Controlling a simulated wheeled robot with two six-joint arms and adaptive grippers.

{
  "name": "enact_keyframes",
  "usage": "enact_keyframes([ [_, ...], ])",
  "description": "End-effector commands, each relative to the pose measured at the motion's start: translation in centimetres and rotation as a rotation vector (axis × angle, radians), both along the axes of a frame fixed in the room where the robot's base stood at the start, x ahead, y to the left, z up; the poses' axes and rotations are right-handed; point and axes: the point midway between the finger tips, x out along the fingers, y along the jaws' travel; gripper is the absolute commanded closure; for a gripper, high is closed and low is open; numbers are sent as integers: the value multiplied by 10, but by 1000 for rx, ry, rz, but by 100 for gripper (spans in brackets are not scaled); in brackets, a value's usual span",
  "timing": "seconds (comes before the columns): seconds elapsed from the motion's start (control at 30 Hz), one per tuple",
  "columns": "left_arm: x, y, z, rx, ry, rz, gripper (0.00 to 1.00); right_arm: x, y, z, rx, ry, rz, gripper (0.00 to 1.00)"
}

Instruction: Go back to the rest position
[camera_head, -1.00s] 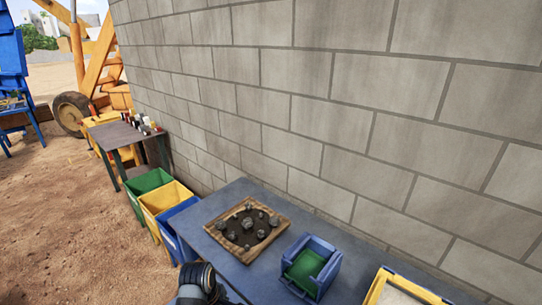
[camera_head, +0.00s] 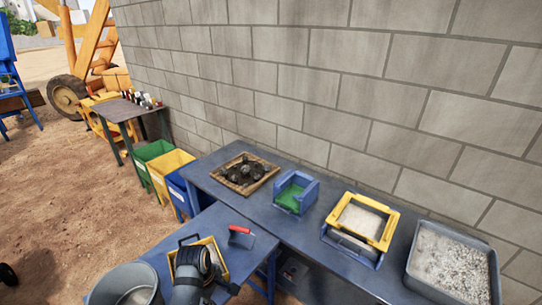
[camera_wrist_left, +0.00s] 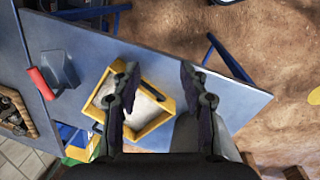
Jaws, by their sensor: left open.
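My left gripper (camera_wrist_left: 160,78) shows in the left wrist view with its two dark fingers well apart and nothing between them. It hangs above a small blue table (camera_wrist_left: 232,102), over a yellow-framed box (camera_wrist_left: 153,124) with pale material in it; whether it touches the box cannot be told. In the head view my left arm reaches in at the bottom and partly covers the yellow-framed box (camera_head: 216,250); the fingertips are hidden there. My right gripper is in neither view.
A red-handled scoop (camera_head: 241,236) and a metal bowl (camera_head: 128,286) are close by on the small table. The long blue bench (camera_head: 308,232) holds a wooden tray of stones (camera_head: 244,174), a green-lined blue box (camera_head: 296,191), a yellow-framed sieve (camera_head: 362,218) and a gravel tray (camera_head: 450,265). A block wall stands behind.

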Motion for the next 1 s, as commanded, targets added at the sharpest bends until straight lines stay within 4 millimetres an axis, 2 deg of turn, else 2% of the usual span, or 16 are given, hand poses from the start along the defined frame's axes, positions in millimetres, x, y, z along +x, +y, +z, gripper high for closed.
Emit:
enact_keyframes([
  [0.03,-1,1,-17,8,0,-23,56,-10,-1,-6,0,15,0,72],
  [0.1,-2,3,-37,18,-4,-64,56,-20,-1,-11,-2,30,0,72],
  [0.17,-4,5,-56,29,-6,-102,56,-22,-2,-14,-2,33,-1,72],
  [0.23,-8,7,-81,40,-10,-150,56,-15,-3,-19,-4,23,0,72],
  [0.37,-21,14,-135,68,-16,-258,56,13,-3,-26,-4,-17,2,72],
  [0.43,-31,18,-169,85,-20,-327,56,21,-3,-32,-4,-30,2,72],
  [0.53,-57,28,-229,113,-21,-448,56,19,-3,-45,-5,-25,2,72],
  [0.67,-112,48,-318,158,-24,-649,56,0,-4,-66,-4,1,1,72],
  [0.7,-134,54,-343,172,-24,-715,56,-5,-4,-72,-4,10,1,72],
  [0.77,-169,66,-380,195,-24,-816,56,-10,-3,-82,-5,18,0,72],
  [0.8,-193,74,-401,209,-24,-883,56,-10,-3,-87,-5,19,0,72],
  [0.9,-252,93,-441,243,-23,-1034,56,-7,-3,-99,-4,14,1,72],
  [1.0,-296,108,-462,267,-22,-1146,56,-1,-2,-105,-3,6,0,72],
])
